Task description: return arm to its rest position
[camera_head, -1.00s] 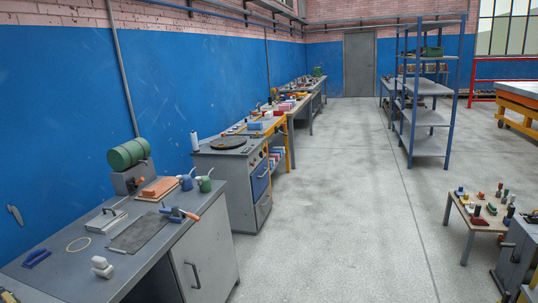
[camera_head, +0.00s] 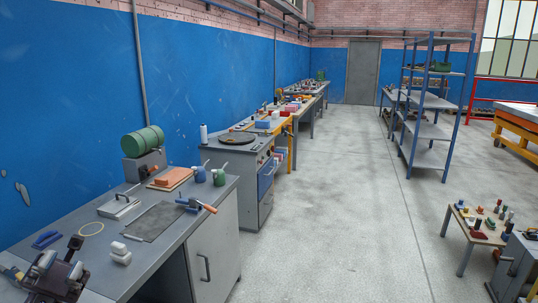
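My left gripper (camera_head: 60,272) shows at the bottom left corner, dark with grey parts, over the near left end of the grey workbench (camera_head: 182,229). Its arm is mostly cut off by the frame edge. The fingers are small and seen at a steep angle, so I cannot tell whether they are open or shut. I see nothing clearly held in it. My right gripper and arm are not in view.
A dark mat (camera_head: 153,221) and a blue-and-orange tool (camera_head: 196,205) lie farther right. The floor (camera_head: 345,220) right of the bench is clear.

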